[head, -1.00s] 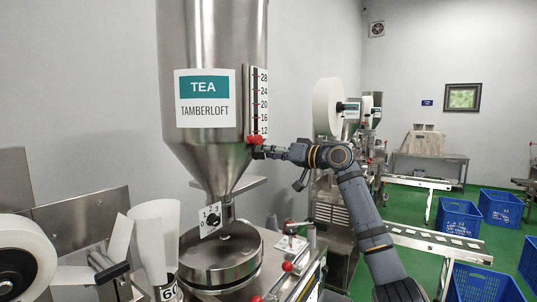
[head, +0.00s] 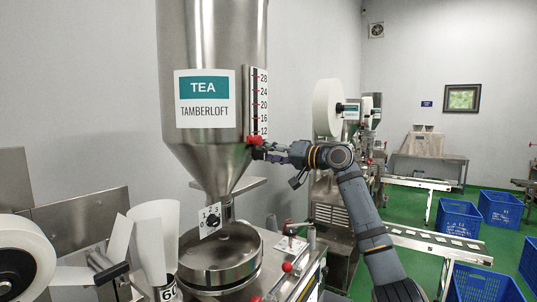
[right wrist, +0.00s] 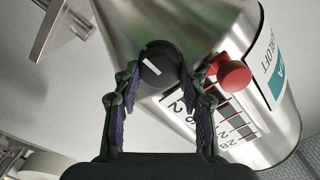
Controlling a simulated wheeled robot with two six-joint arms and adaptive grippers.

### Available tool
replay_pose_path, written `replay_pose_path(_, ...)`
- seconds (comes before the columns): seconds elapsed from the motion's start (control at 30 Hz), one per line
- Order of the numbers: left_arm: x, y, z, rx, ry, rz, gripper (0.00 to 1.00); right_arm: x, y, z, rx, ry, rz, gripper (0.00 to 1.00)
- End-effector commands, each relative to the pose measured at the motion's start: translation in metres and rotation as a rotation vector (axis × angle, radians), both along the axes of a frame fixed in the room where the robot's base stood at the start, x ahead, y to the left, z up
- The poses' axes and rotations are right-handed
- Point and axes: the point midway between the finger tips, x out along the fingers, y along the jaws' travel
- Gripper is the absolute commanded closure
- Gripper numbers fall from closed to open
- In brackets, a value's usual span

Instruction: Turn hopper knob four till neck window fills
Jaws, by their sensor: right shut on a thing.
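The steel hopper (head: 210,95) bears a TEA TAMBERLOFT label and tapers to a narrow neck. A small white dial plate (head: 206,231) with a black centre and markings sits at the neck. My right gripper (head: 260,152) is at the hopper's right side, just below the level scale (head: 258,100). In the right wrist view, its fingers (right wrist: 158,80) are shut on a round black knob (right wrist: 155,62) with a white line. A red knob (right wrist: 234,75) is beside the right finger. I cannot make out the neck window's fill. My left gripper is out of view.
A round steel pan (head: 215,262) stands under the neck. Similar machines (head: 335,175) stand behind my right arm. Blue crates (head: 458,218) are on the green floor at right.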

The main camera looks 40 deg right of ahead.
Motion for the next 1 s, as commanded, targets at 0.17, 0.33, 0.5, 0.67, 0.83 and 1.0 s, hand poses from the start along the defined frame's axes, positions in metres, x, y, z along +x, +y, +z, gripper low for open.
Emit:
replay_pose_path(0.17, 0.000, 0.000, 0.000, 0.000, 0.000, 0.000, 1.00, 0.000, 0.000, 0.000, 0.000, -0.002, -0.001, 0.54)
replay_pose_path(0.33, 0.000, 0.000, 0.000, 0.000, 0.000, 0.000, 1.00, 0.000, 0.000, 0.000, -0.001, -0.001, -0.001, 0.35)
replay_pose_path(0.5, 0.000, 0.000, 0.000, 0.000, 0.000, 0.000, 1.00, 0.000, 0.000, 0.000, -0.001, -0.001, -0.001, 0.35)
replay_pose_path(0.67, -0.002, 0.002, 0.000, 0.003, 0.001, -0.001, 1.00, -0.004, -0.002, 0.000, -0.003, -0.001, -0.003, 0.35)
replay_pose_path(0.83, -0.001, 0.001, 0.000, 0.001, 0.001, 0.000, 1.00, -0.028, -0.013, -0.002, -0.008, 0.003, -0.006, 0.35)
replay_pose_path(1.0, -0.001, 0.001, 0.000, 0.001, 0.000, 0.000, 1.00, -0.052, -0.024, -0.002, -0.008, 0.003, -0.006, 0.35)
